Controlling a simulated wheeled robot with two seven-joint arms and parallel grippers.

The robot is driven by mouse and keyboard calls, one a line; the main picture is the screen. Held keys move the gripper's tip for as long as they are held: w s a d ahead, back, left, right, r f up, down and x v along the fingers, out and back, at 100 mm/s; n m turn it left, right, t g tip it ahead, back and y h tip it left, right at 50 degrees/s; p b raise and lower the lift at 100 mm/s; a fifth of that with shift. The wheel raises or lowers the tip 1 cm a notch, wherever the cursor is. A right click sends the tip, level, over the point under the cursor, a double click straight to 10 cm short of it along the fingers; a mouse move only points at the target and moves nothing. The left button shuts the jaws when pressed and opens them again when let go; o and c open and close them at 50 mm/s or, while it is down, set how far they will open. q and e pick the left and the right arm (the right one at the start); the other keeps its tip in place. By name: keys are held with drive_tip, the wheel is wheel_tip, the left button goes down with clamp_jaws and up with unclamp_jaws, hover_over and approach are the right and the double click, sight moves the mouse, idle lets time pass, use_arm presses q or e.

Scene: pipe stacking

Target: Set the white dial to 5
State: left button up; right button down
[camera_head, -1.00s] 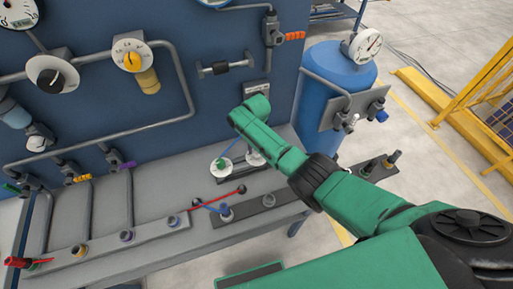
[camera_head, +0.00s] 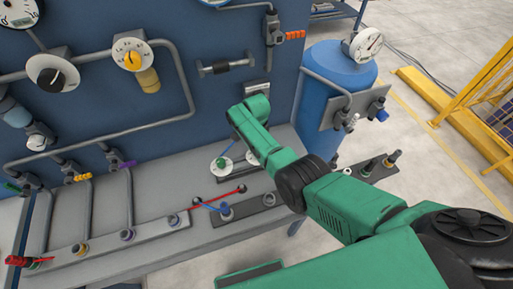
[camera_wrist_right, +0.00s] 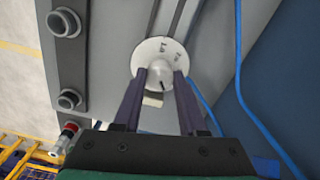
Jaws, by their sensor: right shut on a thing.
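The white dial (camera_wrist_right: 150,50) is a white disc with a round white knob, seen in the right wrist view. A dark mark shows on the knob, and the scale figures are too small to read. My right gripper (camera_wrist_right: 160,76) has one finger on each side of the knob and is shut on it. In the head view the dial (camera_head: 252,158) sits on the grey bench, mostly hidden behind my right arm, and the fingers are hidden too. My left gripper is in neither view.
A green-knobbed dial (camera_head: 221,165) stands just left of the white one on the bench (camera_head: 165,185). A red rod (camera_head: 222,195) and a blue rod (camera_head: 208,205) are in front. A blue tank (camera_head: 335,85) stands at right. Blue cables (camera_wrist_right: 240,90) run beside the fingers.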

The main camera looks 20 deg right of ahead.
drive_tip(key=m, duration=0.4)
drive_tip(key=shift+w+r+m, duration=0.15)
drive_tip(key=shift+m, duration=0.15)
drive_tip(key=m, duration=0.4)
drive_tip(key=shift+m, duration=0.4)
drive_tip(key=c, duration=0.7)
unclamp_jaws()
drive_tip(key=shift+o, duration=1.2)
